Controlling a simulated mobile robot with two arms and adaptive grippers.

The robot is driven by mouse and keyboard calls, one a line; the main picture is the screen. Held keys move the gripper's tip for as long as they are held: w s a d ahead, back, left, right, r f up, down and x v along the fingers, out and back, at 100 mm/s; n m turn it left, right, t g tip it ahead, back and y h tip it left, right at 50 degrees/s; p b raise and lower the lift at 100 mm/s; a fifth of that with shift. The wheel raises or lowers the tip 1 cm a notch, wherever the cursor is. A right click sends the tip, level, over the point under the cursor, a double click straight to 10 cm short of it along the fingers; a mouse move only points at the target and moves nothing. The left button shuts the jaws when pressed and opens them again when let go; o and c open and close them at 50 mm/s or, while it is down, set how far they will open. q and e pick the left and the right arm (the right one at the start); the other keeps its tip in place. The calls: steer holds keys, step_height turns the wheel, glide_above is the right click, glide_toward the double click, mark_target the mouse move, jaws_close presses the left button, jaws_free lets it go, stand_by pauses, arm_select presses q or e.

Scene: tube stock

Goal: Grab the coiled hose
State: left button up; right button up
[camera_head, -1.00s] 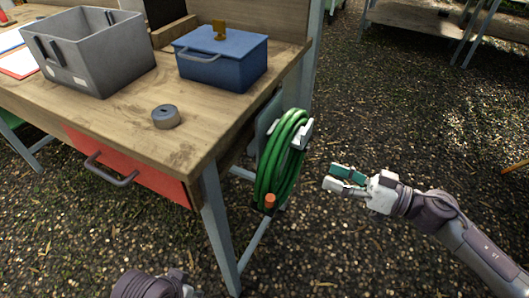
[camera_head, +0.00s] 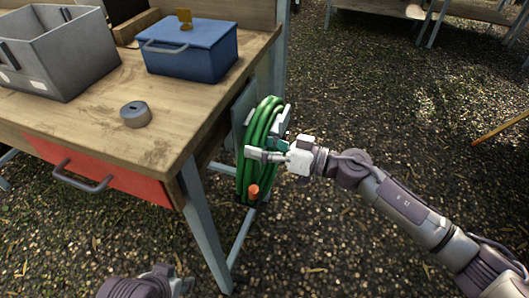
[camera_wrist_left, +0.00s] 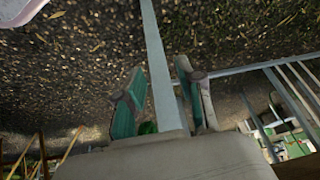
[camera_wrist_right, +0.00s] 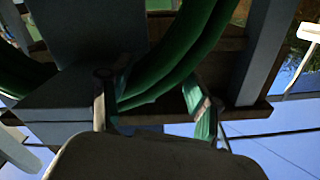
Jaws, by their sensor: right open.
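The coiled green hose (camera_head: 246,175) hangs on a pale holder at the right side of the workbench, with an orange end piece (camera_head: 253,191) low on it. My right gripper (camera_head: 267,149) is at the coil's right side, its fingertips overlapping the coil in the head view. In the right wrist view, the hose (camera_wrist_right: 175,65) crosses between the open fingers of this gripper (camera_wrist_right: 155,98); contact cannot be told. My left gripper (camera_wrist_left: 164,92) is open in the left wrist view, with a grey bar showing between its fingers. Only part of the left wrist shows at the head view's bottom edge.
The wooden workbench (camera_head: 95,128) carries a grey bin (camera_head: 60,65), a blue box (camera_head: 192,52) and a grey tape roll (camera_head: 135,114). A red drawer (camera_head: 120,182) and grey leg (camera_head: 205,235) are left of the hose.

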steer(key=shift+x, duration=0.95)
steer(key=shift+c, duration=0.3)
jaws_close()
steer(key=shift+r, duration=0.1)
